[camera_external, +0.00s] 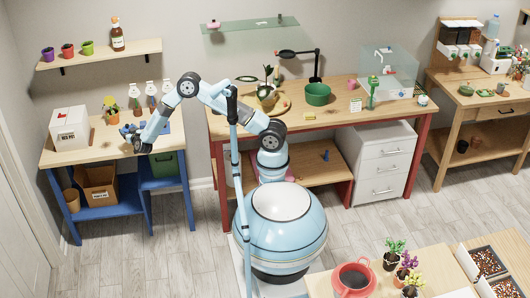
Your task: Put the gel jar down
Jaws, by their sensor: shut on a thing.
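My gripper (142,147) is at the end of my arm, which reaches left and bends down to the front edge of the wooden-topped table with blue legs (85,157). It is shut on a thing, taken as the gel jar. The jar is too small and too much covered by the dark gripper to make out. I cannot tell whether it touches the table top.
On that table are a white box (70,129), a potted plant (110,113), several bottles behind my arm, and a blue item (129,131) near my gripper. A cardboard box (98,185) and green crate (163,165) sit below. The front left table top is clear.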

